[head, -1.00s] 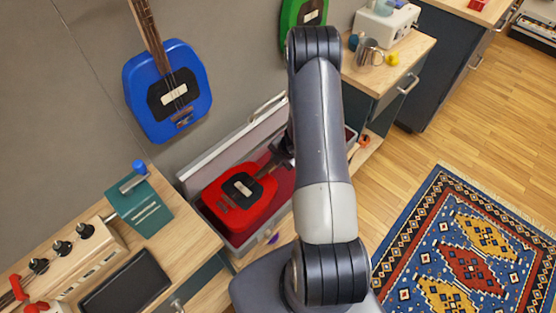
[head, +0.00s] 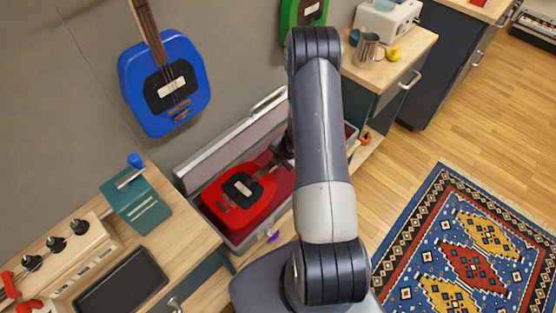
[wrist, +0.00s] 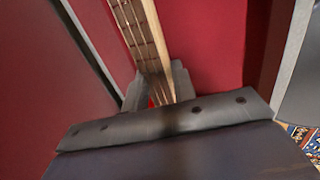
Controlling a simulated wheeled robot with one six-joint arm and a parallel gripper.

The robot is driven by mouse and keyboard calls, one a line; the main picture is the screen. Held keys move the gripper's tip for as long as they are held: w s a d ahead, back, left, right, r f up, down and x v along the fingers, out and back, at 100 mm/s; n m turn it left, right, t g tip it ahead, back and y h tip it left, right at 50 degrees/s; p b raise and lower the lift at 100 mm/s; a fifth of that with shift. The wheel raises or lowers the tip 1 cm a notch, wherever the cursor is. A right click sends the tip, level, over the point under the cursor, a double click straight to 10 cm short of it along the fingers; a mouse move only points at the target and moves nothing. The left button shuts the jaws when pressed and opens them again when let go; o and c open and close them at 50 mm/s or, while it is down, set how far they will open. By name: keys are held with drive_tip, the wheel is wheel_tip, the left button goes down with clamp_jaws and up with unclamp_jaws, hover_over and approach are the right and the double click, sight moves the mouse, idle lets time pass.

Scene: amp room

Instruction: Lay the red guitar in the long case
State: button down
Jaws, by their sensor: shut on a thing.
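The red guitar (head: 238,202) has a black plate on its body and lies within the outline of the long case (head: 237,240) in the head view. The case is open, grey outside with a red lining, its lid standing up at the back. My gripper (wrist: 155,92) is shut on the guitar's neck (wrist: 140,35), seen in the wrist view with the red lining (wrist: 205,45) behind it. In the head view my arm hides the gripper's fingers and the far part of the neck. I cannot tell whether the guitar rests on the case floor.
A blue guitar (head: 165,105) and a green guitar (head: 303,14) hang on the wall. A bench (head: 190,235) with a teal device (head: 137,203) stands at left. A cabinet (head: 392,62) with a metal mug (head: 369,48) is at right. The floor by the rug (head: 470,250) is clear.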

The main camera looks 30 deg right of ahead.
drive_tip(key=shift+f+b, duration=2.6)
drive_tip(key=shift+f, duration=0.4)
idle(0.3)
drive_tip(key=c, duration=1.5)
unclamp_jaws()
drive_tip(key=o, duration=0.4)
drive_tip(key=shift+s+f, duration=0.1)
drive_tip(key=p+v, duration=0.3)
drive_tip(key=v, duration=0.8)
drive_tip(key=shift+f, duration=0.1)
